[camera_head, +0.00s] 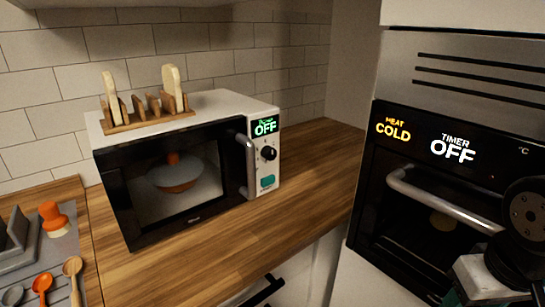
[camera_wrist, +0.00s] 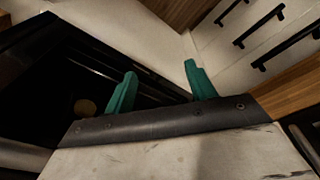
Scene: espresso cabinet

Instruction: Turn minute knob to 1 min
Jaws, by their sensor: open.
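The white microwave (camera_head: 222,107) stands on the wooden counter, its dark door shut. Its green display (camera_head: 265,126) reads OFF. The round black knob (camera_head: 268,153) sits below the display, above a green button (camera_head: 267,182). The knob is small, so its pointer angle is hard to read. In the wrist view my gripper (camera_wrist: 158,85) is open and empty, its two green fingers apart. It points past the dark oven front and white drawers. The microwave and knob are not in the wrist view. In the head view my arm shows at the lower right, in front of the oven.
A wooden rack (camera_head: 148,118) with bread slices sits on the microwave. Orange and wooden utensils (camera_head: 73,267) lie at lower left. The counter (camera_head: 215,245) before the microwave is clear.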

